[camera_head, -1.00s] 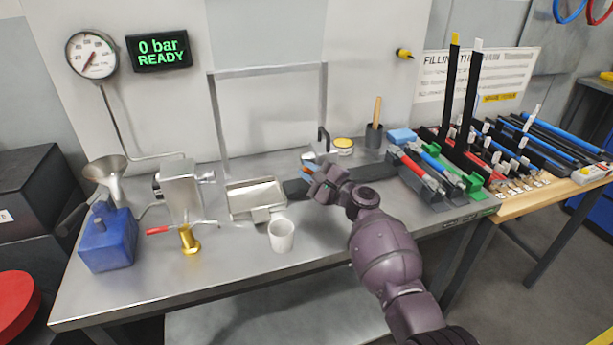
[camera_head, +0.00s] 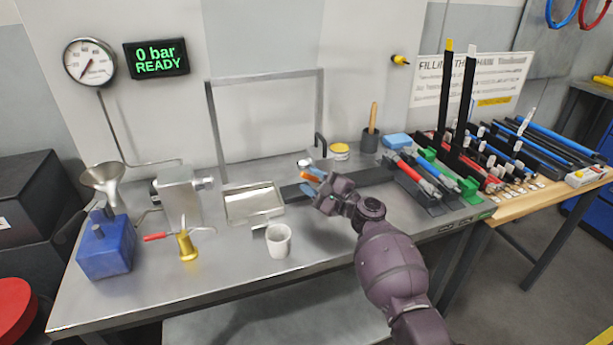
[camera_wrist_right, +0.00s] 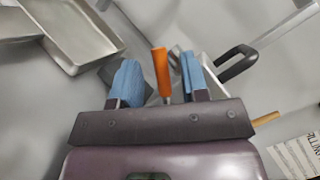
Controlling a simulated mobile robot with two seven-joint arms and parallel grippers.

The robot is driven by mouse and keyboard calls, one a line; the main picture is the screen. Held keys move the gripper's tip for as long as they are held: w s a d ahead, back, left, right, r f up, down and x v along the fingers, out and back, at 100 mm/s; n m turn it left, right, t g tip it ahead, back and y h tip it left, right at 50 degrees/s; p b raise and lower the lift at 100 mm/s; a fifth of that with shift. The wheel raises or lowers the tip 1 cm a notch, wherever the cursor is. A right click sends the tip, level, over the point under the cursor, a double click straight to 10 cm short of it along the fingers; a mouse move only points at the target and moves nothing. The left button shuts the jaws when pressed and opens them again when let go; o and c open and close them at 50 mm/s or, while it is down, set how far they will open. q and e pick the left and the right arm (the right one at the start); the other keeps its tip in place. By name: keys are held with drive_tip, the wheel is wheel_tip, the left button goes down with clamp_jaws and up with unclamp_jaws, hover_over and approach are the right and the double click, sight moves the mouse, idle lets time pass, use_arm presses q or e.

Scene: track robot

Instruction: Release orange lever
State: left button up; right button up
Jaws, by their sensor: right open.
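The orange lever (camera_head: 311,177) stands near the back middle of the steel bench, by a small metal fitting. It also shows in the right wrist view (camera_wrist_right: 161,70), upright between the two blue fingertips, with a gap on each side. My right gripper (camera_head: 312,182) is open around the lever and seems apart from it; its fingers show clearly in the right wrist view (camera_wrist_right: 161,84). My left gripper is not in view.
A metal tray (camera_head: 238,206) and a white cup (camera_head: 278,241) stand left of the gripper. A black hooked handle (camera_wrist_right: 237,62) is close to the right finger. A yellow-topped tin (camera_head: 340,152) and a rack with red and blue tools (camera_head: 428,178) stand to the right.

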drive_tip(key=v, duration=0.7)
drive_tip(key=shift+p, duration=0.35)
drive_tip(key=shift+s+d, duration=0.45)
drive_tip(key=shift+d, duration=0.05)
drive_tip(key=shift+f, duration=0.1)
